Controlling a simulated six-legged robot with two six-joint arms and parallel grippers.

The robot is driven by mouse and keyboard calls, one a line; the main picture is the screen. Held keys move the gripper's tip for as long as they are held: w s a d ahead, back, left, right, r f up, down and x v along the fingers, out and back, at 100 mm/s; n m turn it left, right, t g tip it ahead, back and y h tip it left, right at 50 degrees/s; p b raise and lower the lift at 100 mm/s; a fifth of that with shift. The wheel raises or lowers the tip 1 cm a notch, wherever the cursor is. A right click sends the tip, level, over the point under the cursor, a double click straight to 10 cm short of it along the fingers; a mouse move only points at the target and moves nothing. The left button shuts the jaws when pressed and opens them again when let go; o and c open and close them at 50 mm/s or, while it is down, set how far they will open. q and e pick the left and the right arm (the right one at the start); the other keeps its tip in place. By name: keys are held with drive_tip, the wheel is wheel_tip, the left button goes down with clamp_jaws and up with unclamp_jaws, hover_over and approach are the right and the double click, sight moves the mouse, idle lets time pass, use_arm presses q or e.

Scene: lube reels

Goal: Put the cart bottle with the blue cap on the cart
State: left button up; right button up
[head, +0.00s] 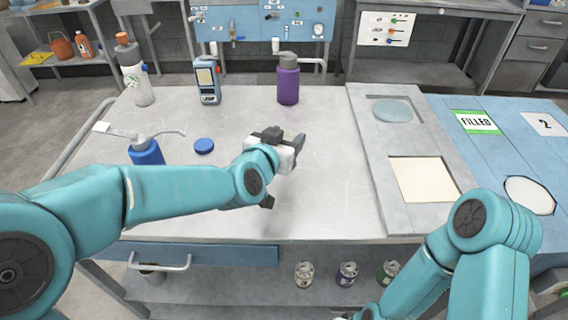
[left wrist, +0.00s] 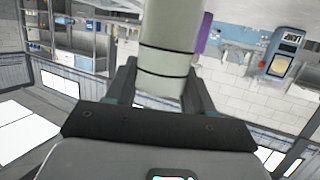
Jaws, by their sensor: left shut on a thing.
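My left gripper (head: 290,142) is over the middle of the cart top (head: 325,205). It is shut on a pale grey-green cylindrical bottle with dark bands, which shows between the fingers in the left wrist view (left wrist: 168,50). The bottle's end runs out of the top of that view, so I see no cap on it. In the head view the gripper mostly hides it. A loose round blue cap (head: 204,146) lies on the cart top, left of the gripper.
A blue oil can (head: 146,152) with a long spout stands at left. A clear bottle (head: 137,80), a handheld meter (head: 208,82) and a purple bottle (head: 288,82) stand along the far edge. A grey panel (head: 370,150) and blue bench (head: 490,150) lie right. Small cans sit below.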

use_arm(q)
drive_tip(key=shift+w+f, duration=0.1)
drive_tip(key=shift+f, duration=0.7)
wheel_tip(320, 180, down, 4)
drive_tip(key=shift+r+b, duration=0.2)
drive_tip(key=shift+b, duration=0.25)
drive_tip(key=shift+f, duration=0.3)
drive_tip(key=o, duration=1.2)
drive_tip(key=shift+c, duration=0.2)
drive_tip(key=shift+r, duration=0.1)
